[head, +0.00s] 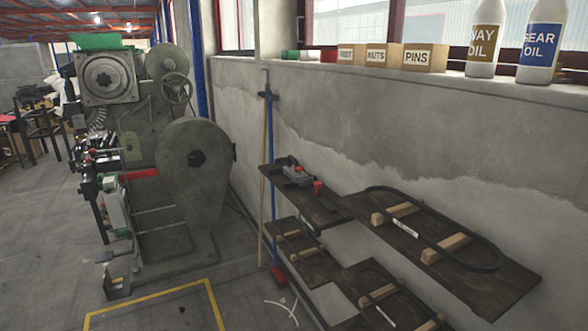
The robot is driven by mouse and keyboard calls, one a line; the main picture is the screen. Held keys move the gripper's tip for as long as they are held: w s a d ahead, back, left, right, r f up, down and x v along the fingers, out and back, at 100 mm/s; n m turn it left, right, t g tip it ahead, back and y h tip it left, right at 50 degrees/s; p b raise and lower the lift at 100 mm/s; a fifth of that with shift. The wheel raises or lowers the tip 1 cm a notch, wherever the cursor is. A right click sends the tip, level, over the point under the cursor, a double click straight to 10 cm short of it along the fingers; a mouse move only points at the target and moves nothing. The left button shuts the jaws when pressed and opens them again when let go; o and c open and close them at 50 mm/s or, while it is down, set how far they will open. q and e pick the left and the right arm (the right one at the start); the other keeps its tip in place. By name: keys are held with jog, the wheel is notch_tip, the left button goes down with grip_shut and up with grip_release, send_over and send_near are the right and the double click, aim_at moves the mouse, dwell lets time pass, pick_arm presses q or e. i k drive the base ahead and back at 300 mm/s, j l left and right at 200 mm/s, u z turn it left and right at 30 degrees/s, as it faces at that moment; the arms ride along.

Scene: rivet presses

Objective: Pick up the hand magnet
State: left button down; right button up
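I cannot pick out a hand magnet for certain. A dark tool with red parts (298,174) lies on the upper left wall shelf (325,211). It is too small in the head view to tell whether it is the magnet. Neither of my grippers is in the head view.
A large grey-green press (178,187) stands at left, beside a yellow floor line (150,303). A broom (268,170) leans on the wall. A belt (485,237) lies on the right shelf (500,291). Boxes (417,58) and oil bottles (540,45) line the sill.

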aim_at(289, 170)
jog(key=i+j+z, duration=0.1)
jog(key=i+j, duration=0.3)
jog(key=i+j+z, duration=0.15)
jog(key=i+j, duration=0.2)
jog(key=j, duration=0.2)
